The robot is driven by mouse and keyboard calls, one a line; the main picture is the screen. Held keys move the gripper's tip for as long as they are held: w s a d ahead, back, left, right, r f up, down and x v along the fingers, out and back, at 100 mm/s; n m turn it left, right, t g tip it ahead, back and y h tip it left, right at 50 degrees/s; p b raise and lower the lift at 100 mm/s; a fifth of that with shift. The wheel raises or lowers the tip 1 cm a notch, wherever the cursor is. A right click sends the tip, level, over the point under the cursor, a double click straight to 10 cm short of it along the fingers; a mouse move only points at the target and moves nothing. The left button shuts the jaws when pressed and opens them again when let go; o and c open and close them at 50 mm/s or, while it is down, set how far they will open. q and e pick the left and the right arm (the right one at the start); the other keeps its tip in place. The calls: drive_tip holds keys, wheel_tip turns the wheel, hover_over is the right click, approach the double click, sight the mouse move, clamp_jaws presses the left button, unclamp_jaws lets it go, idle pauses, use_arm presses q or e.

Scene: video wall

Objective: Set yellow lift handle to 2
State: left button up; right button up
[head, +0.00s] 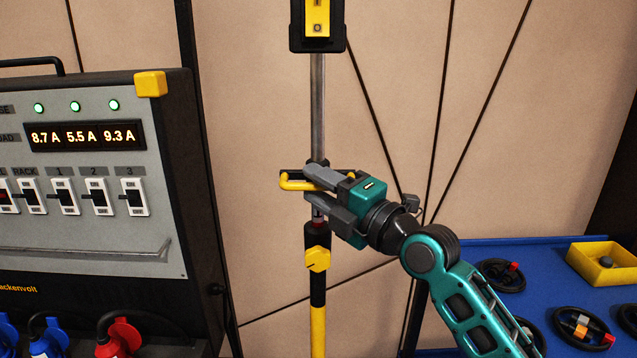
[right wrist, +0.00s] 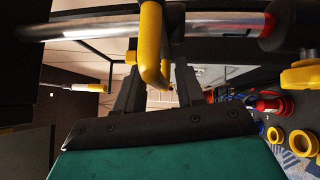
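The yellow lift handle (head: 297,184) is a bent bar on a collar around an upright metal pole (head: 318,110), about midway up the pole in the head view. It also shows in the right wrist view (right wrist: 153,55), near and in front of the fingers. My right gripper (head: 318,190) is at the handle from the right. Its two dark fingers are apart, one above the other, with the handle close to the gap between them. I cannot tell whether they touch it. No number scale can be read on the pole. My left gripper is not in view.
A power panel (head: 80,205) with switches stands close on the left. A black and yellow bracket (head: 318,25) tops the pole; a yellow knob (head: 318,259) sits below the handle. A blue table (head: 515,255) with coiled cables and a yellow bin (head: 600,263) is at right.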

drive_tip(key=shift+a, duration=0.1)
drive_tip(key=shift+c, duration=0.2)
clamp_jaws()
drive_tip(key=shift+w, duration=0.1)
idle(0.4)
